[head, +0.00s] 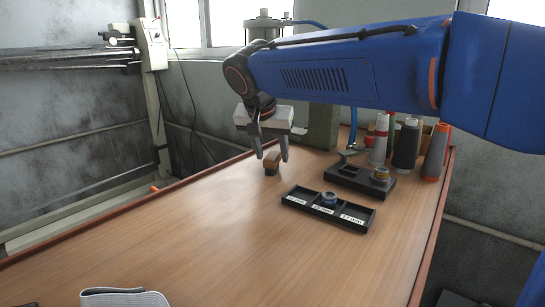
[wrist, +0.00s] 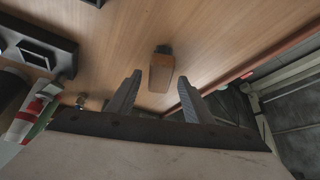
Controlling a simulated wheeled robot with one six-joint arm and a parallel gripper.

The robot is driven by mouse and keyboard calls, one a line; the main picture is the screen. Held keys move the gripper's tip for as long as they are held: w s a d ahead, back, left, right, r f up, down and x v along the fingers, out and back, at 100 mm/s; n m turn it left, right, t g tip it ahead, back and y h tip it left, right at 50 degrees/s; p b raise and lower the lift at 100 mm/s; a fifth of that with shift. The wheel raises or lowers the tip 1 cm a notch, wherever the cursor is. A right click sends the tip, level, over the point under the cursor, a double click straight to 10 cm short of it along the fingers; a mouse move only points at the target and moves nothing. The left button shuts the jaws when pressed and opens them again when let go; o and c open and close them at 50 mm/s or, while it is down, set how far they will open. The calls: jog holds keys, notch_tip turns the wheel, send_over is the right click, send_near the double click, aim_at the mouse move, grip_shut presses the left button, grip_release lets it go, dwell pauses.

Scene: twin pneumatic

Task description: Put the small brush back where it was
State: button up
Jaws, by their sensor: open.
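The small brush (head: 271,163) stands on the wooden table, with a brown wooden body and a darker part on one side. My gripper (head: 270,157) is over it with its fingers spread and pointing down, one finger on each side in the head view. In the wrist view the brush (wrist: 161,70) lies ahead of and between the two open fingertips (wrist: 158,82). No finger is seen gripping it, and I cannot tell whether either finger touches it.
A black tray (head: 301,190) with labelled compartments holds a small blue-and-metal ring. Behind it is a black block (head: 347,180) with a brass-coloured piece. Thread cones (head: 406,145) stand at the right edge. A grey striped cloth (head: 125,297) lies at the front. The table's left middle is clear.

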jog(key=v, duration=1)
jog(key=shift+s, duration=0.1)
